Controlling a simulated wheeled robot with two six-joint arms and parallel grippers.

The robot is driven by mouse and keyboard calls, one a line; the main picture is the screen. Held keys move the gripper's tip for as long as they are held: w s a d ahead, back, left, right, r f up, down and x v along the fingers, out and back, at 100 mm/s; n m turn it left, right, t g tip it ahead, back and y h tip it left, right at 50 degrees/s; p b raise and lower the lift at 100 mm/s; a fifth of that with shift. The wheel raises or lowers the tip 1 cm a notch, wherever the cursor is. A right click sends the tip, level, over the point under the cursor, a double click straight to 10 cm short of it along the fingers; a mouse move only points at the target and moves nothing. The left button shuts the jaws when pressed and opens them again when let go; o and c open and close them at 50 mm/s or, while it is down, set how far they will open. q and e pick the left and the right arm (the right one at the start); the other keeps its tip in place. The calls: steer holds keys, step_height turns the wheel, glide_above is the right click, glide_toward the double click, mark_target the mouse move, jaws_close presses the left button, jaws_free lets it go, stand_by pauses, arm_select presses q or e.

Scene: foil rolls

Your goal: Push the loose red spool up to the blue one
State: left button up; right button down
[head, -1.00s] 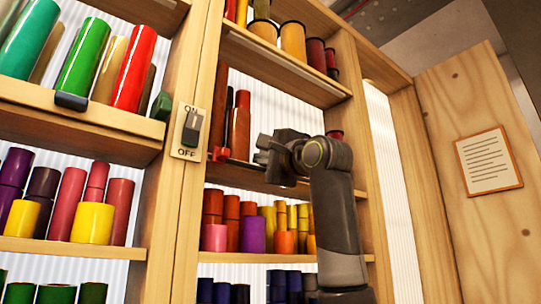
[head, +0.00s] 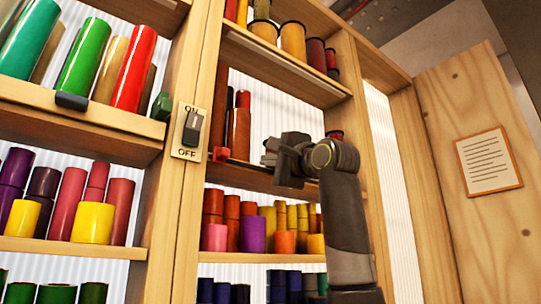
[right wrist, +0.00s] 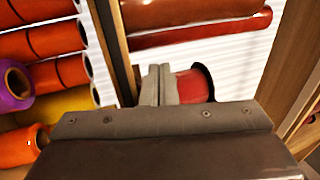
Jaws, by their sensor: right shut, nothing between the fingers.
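A red spool (right wrist: 193,85) with a black flange shows in the right wrist view, just right of my fingers and partly hidden by them. In the head view a small red piece with a dark rim (head: 335,134) shows behind my right wrist; it may be the same spool. My right gripper (head: 268,152) is shut and empty, in front of the middle shelf bay. Its fingers (right wrist: 158,86) overlap the spool's left side in the wrist view; I cannot tell if they touch. I cannot make out the blue spool near it. My left gripper is not in view.
The bay's wooden post (head: 358,110) stands right of the gripper. Several short rolls (head: 254,235) fill the shelf below. A switch plate (head: 189,130) is further left.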

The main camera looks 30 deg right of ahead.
steer(key=shift+d, duration=0.75)
steer(key=shift+w+a, duration=0.1)
steer(key=shift+a, duration=0.1)
steer(key=shift+s+d+f+b, duration=0.1)
steer(key=shift+s+b, duration=0.4)
steer(key=shift+s, duration=0.05)
steer(key=s+b, duration=0.1)
steer(key=s, duration=0.2)
steer(key=shift+s+d+b, duration=0.1)
steer(key=shift+s+b, duration=0.15)
steer(key=shift+b, duration=0.1)
